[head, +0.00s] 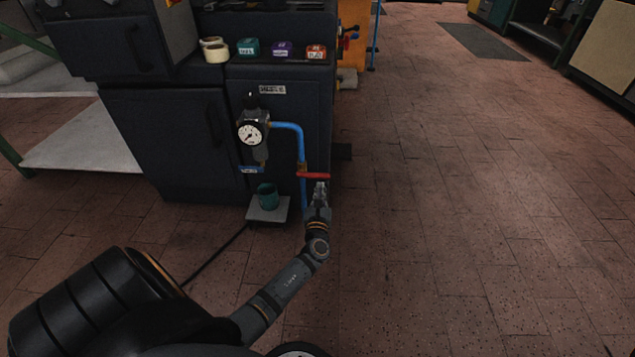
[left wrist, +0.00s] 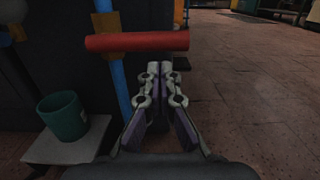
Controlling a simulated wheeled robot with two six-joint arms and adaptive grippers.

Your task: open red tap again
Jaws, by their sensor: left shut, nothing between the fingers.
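The red tap handle (head: 313,175) sits on the blue pipe (head: 302,148) at the right side of the dark machine. It lies crosswise to the upright pipe. My left gripper (head: 321,184) is just below the handle's right part, shut and empty. In the left wrist view the red handle (left wrist: 137,41) runs level across the blue pipe (left wrist: 118,82), above and beyond the fingertips (left wrist: 160,66). I cannot tell whether the fingers touch it. My right gripper is not in view.
A pressure gauge (head: 251,133) is on the machine front. A green cup (head: 267,194) stands on a small pale platform (head: 281,213) left of my gripper; the cup also shows in the left wrist view (left wrist: 63,116). Tape rolls and labelled containers (head: 282,49) sit on top. Brick floor at right is clear.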

